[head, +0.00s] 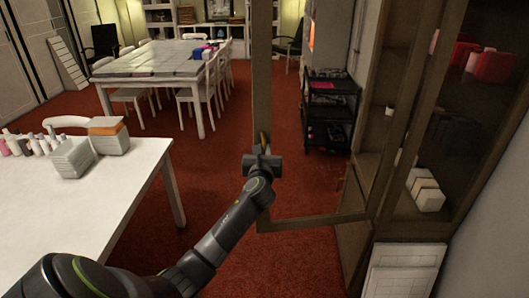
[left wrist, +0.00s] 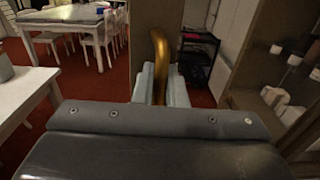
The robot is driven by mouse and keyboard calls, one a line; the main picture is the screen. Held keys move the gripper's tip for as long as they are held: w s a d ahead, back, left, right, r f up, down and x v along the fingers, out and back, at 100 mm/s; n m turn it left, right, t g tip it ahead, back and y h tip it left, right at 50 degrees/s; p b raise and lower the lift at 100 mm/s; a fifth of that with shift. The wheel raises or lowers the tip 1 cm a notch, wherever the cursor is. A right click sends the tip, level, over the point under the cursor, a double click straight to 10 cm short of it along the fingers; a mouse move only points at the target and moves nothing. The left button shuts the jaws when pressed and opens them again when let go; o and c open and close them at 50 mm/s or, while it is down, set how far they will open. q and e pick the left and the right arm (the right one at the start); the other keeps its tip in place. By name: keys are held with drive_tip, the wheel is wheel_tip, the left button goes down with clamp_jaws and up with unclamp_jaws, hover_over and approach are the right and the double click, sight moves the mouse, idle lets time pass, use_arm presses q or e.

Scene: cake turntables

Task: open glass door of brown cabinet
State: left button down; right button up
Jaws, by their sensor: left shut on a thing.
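The brown cabinet (head: 381,135) stands at the right, its shelves exposed on its left side. Its glass door (head: 262,75) is swung outward, with its brown frame standing away from the cabinet and its bottom rail running back towards it. My left gripper (head: 263,152) is at the door's free upright edge, shut on the brass handle (head: 263,137). In the left wrist view the curved handle (left wrist: 160,50) rises between the gripper's two pale fingers (left wrist: 160,85). The door (left wrist: 150,20) also shows behind it there. My right gripper is in neither view.
A white table (head: 70,205) with bottles and boxes stands at the near left. A black shelf cart (head: 331,105) shows through the door. White panels (head: 405,270) lean below the cabinet. Red carpet (head: 215,165) is clear between table and door.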

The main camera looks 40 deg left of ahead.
use_arm(q)
drive_tip(key=c, duration=1.6)
unclamp_jaws()
drive_tip(key=shift+w, duration=0.15)
drive_tip(key=shift+o, duration=0.2)
drive_tip(key=b+v, duration=0.2)
drive_tip(key=v, duration=1.5)
drive_tip(key=shift+s+d+b, duration=0.2)
drive_tip(key=shift+b, duration=0.2)
drive_tip(key=shift+f, duration=0.1)
